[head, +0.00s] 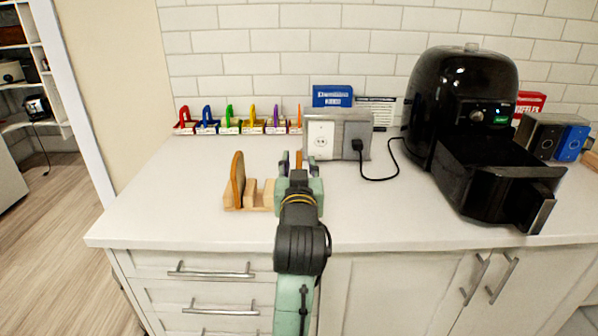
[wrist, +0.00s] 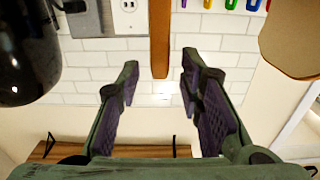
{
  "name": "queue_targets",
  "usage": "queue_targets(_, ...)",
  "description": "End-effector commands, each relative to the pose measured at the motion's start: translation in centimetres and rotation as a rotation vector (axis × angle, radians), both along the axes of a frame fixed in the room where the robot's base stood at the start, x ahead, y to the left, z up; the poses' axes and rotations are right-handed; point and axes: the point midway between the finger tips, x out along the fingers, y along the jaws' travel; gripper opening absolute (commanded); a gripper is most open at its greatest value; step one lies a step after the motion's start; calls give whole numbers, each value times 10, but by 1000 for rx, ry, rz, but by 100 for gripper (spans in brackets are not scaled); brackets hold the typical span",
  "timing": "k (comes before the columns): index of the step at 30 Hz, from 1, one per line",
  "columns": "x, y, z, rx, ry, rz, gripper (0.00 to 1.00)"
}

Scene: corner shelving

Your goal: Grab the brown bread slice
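My gripper (head: 299,168) is open over the counter, at the right part of a small wooden rack (head: 264,197). In the wrist view its two fingers (wrist: 159,75) are spread. A brown bread slice (wrist: 160,38) shows edge-on between the fingertips, with a gap on either side. In the head view my gripper and arm hide most of this slice. Another bread slice (head: 238,181), tan-faced with a brown crust, stands upright at the rack's left end. It also shows at the upper right of the wrist view (wrist: 292,40).
A black air fryer (head: 462,95) with its drawer pulled out stands to the right. An outlet box (head: 322,138) with a plugged-in black cord is behind my gripper. Several coloured padlocks (head: 230,122) line the wall. The counter's front left (head: 165,215) is clear.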

Motion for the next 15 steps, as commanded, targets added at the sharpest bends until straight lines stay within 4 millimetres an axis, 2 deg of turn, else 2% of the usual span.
queue_targets(4, 15, 0, 1, 0, 1, 0, 34)
queue_targets(11, 16, 0, 0, 0, -1, 0, 34)
queue_targets(15, 16, 0, 0, 0, -1, 0, 25)
